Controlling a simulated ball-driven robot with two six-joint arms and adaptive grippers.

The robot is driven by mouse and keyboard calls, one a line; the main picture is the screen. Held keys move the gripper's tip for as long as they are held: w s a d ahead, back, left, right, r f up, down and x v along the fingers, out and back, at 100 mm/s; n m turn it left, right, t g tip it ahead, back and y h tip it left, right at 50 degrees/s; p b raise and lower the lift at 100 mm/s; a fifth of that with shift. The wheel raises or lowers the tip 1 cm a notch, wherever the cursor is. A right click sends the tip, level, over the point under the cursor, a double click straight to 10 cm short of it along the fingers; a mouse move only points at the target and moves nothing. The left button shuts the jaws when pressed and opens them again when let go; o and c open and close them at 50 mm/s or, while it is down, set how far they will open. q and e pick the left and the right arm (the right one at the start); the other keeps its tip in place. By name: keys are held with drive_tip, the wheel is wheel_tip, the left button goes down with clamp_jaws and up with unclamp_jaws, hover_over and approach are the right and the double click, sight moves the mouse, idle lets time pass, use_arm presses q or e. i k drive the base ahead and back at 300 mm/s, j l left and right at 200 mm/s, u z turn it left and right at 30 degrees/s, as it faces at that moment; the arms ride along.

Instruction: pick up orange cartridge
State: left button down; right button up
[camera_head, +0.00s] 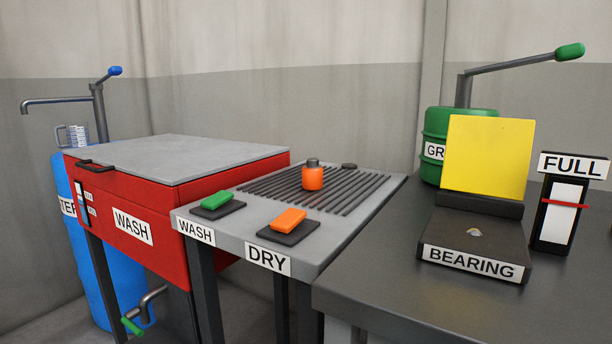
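The orange cartridge (313,176) stands upright on the grooved drain rack of the grey table in the middle of the head view. It has an orange body and a dark grey cap. Nothing touches it or covers it. Neither of my grippers shows in this view.
A red wash cabinet (155,232) stands left of the grey table (330,240). Green (216,199) and orange (289,219) blocks sit on dark pads at the table's front. A dark bench (400,280) at right holds a bearing stand (474,241), a yellow panel (488,155) and a FULL gauge (563,215).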

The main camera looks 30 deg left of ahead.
sight(312, 172)
drive_tip(key=u, duration=0.9)
drive_tip(key=i+j, duration=0.1)
drive_tip(key=j, duration=0.15)
drive_tip(key=i+j+z, duration=0.15)
drive_tip(key=j, duration=0.4)
drive_tip(key=i+z, duration=0.05)
